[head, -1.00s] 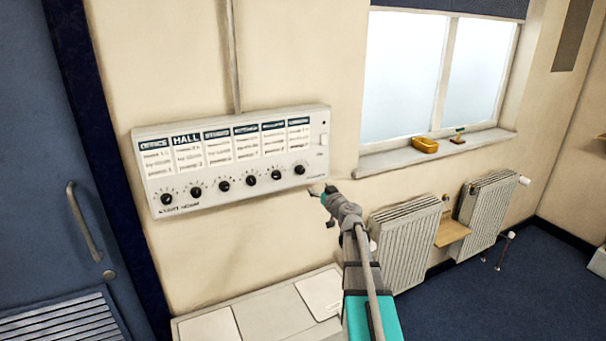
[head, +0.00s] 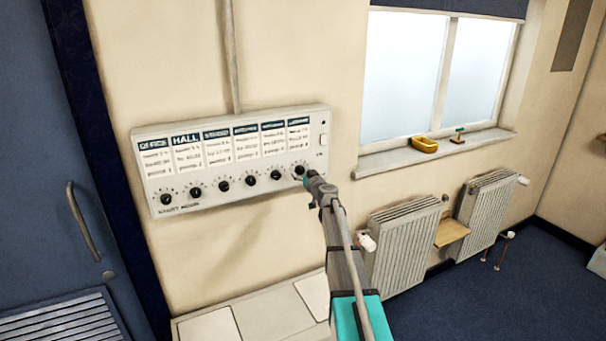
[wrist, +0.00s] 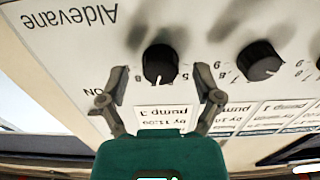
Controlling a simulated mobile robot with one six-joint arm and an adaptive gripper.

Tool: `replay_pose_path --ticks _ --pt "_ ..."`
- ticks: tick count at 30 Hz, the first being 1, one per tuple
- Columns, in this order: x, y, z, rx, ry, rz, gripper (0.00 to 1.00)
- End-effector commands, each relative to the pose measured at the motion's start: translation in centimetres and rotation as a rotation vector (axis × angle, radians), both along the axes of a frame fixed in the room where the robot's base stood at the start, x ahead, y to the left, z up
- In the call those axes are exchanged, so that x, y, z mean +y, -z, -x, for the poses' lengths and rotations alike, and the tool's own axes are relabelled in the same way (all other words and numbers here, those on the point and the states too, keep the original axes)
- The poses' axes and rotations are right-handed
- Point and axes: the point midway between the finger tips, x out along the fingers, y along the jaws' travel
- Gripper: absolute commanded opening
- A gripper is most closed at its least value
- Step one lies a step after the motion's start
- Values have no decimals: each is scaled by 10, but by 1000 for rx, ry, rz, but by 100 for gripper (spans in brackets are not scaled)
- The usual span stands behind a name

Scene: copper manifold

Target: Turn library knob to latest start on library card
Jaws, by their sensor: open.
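The control panel (head: 240,190) on the wall has a row of black knobs under white cards with dark headings. OFFICE and HALL are readable; I cannot tell for sure which card says library. My gripper (head: 303,178) is at the rightmost knob (head: 299,169). In the wrist view, which is upside down, my gripper (wrist: 161,76) is open, its fingertips on either side of that knob (wrist: 160,63), with gaps showing. The knob's white mark points toward its card (wrist: 163,112), whose text is partly hidden by my gripper. A neighbouring knob (wrist: 259,60) is beside it.
A white cabinet (head: 265,317) stands below the panel. Radiators (head: 399,247) and a window sill (head: 435,151) with a yellow tray (head: 424,145) are to the right. A blue door (head: 40,170) is at the left.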

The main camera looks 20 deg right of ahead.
Motion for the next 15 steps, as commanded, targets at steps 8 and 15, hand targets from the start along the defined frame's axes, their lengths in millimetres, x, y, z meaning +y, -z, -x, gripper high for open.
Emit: replay_pose_path --ticks 8,15 --pt "1 0 -5 0 0 0 83" --pt "1 0 -5 0 0 0 66"
